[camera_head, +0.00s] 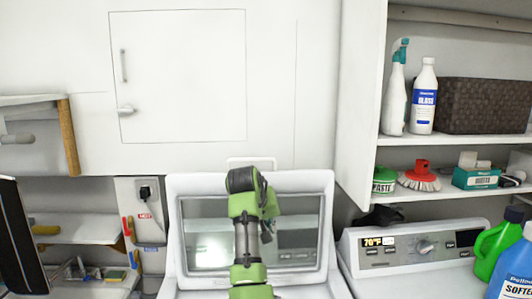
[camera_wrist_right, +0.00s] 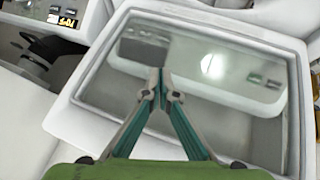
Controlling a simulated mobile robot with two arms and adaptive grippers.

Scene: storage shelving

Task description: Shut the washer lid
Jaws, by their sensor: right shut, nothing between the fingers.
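The washer lid (camera_head: 325,210) is a white frame around a reflective glass panel. In the head view it stands raised, in the middle near the bottom edge. The lid fills most of the right wrist view, its white frame (camera_wrist_right: 215,28) running around the glass. My right gripper (camera_wrist_right: 160,76) is shut and empty, its fingertips together in front of the glass. I cannot tell whether the tips touch it. In the head view my green right arm covers the middle of the lid and hides the fingers. My left gripper is not in view.
A machine with a control panel (camera_head: 423,247) stands right of the lid, with a green jug (camera_head: 492,246) and a blue bottle (camera_head: 512,272) beside it. An open cabinet (camera_head: 358,100) holds bottles and a dark basket (camera_head: 480,105) above.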

